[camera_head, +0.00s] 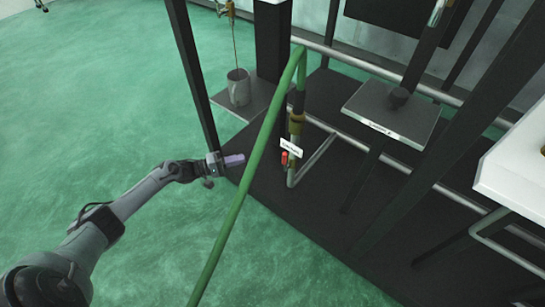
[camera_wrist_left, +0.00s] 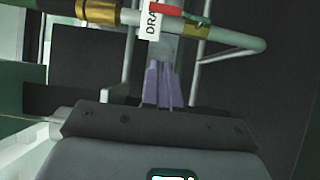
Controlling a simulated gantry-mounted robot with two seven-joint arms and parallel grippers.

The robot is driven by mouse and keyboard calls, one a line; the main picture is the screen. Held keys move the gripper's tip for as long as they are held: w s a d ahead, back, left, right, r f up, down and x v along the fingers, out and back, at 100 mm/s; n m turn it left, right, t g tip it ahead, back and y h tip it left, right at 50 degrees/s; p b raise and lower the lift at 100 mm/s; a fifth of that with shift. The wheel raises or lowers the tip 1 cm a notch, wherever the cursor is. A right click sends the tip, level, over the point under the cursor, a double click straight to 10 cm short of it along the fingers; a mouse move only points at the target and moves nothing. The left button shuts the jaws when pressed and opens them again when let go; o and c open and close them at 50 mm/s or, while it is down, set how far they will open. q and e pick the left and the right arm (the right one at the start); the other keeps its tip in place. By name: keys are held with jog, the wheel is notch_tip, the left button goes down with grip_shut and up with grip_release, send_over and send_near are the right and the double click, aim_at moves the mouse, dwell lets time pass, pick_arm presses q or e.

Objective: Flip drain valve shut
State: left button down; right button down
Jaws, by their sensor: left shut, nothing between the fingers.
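The drain valve has a red handle (camera_head: 284,158), low on a vertical pipe with a brass fitting (camera_head: 295,124) above it. A white tag (camera_head: 291,147) hangs beside the handle. In the left wrist view the red handle (camera_wrist_left: 166,9) is near the top edge, lying roughly along the pipe. The tag (camera_wrist_left: 152,20) partly covers the pipe there, with brass parts (camera_wrist_left: 97,11) on either side. My left gripper (camera_head: 236,160) has purple fingers, shut and empty, left of the valve and apart from it. The fingers (camera_wrist_left: 162,75) point towards the tag. My right gripper is out of view.
A green hose (camera_head: 240,195) slants down across the head view between my left gripper and the valve. Dark frame posts (camera_head: 194,75) stand around. A grey mug (camera_head: 238,87) is on a small shelf (camera_head: 262,94). A tilted grey plate (camera_head: 392,112) is right. Green floor at left is clear.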

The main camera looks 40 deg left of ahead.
aim_at(285, 162)
pick_arm(q)
jog(key=s+d+b+x, duration=0.1)
jog(key=b+x, duration=0.5)
jog(key=x, duration=0.7)
jog(key=shift+s+d, duration=0.3)
jog(key=shift+d, duration=0.5)
